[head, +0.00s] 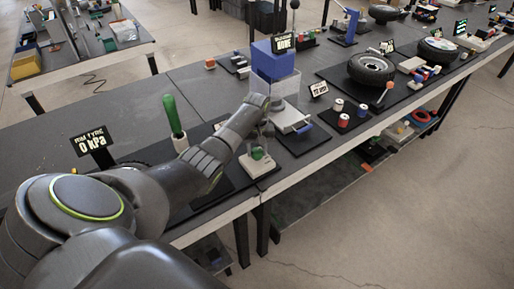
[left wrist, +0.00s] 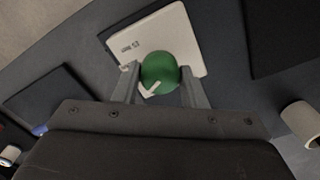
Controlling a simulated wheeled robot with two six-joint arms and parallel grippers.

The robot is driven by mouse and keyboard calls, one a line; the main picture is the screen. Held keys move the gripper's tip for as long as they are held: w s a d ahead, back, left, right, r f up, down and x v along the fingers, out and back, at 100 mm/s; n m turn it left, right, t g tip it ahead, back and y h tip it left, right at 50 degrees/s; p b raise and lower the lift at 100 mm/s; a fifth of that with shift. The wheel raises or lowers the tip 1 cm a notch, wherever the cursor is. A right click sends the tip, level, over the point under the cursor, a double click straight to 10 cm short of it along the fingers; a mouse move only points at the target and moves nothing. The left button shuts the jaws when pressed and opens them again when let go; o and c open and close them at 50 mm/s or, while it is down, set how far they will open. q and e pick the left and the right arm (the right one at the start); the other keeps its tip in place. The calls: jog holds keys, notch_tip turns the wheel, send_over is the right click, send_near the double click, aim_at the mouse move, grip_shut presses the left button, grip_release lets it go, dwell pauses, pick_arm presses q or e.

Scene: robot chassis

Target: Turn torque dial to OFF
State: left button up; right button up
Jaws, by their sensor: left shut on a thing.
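The torque dial is a round green knob (left wrist: 160,72) with a white pointer mark, on a pale base plate (left wrist: 181,35) with small dark print that I cannot read for sure. In the left wrist view the pointer slants across the knob's lower part. In the head view the green knob (head: 257,153) sits on its pale base (head: 258,165) near the table's front edge. My left gripper (left wrist: 157,88) is above it, with one finger on each side, shut on the knob. In the head view my left wrist partly hides the area above the dial. My right gripper is not in view.
A green-handled tool (head: 173,115) stands left of my arm, near the "0 kPa" sign (head: 91,142). A blue box (head: 272,60) with a clear guard stands behind the dial. Red and white spools (head: 343,120) and a wheel (head: 371,69) are farther right.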

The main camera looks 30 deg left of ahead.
pick_arm(q)
jog(key=shift+r+n+p, duration=0.3)
jog(key=shift+n+p, duration=0.8)
jog(key=shift+n, duration=0.1)
jog(key=n+p, duration=0.2)
jog(key=n, duration=0.1)
jog(key=shift+f+n, duration=0.1)
jog(key=shift+n, duration=0.2)
jog(key=n+p, duration=0.1)
jog(key=n, duration=0.2)
jog(key=shift+p, duration=0.3)
jog(key=shift+w+a+f+n+p, duration=0.1)
jog(key=shift+n+p, duration=0.35)
jog(key=shift+n, duration=1.35)
jog(key=o, duration=1)
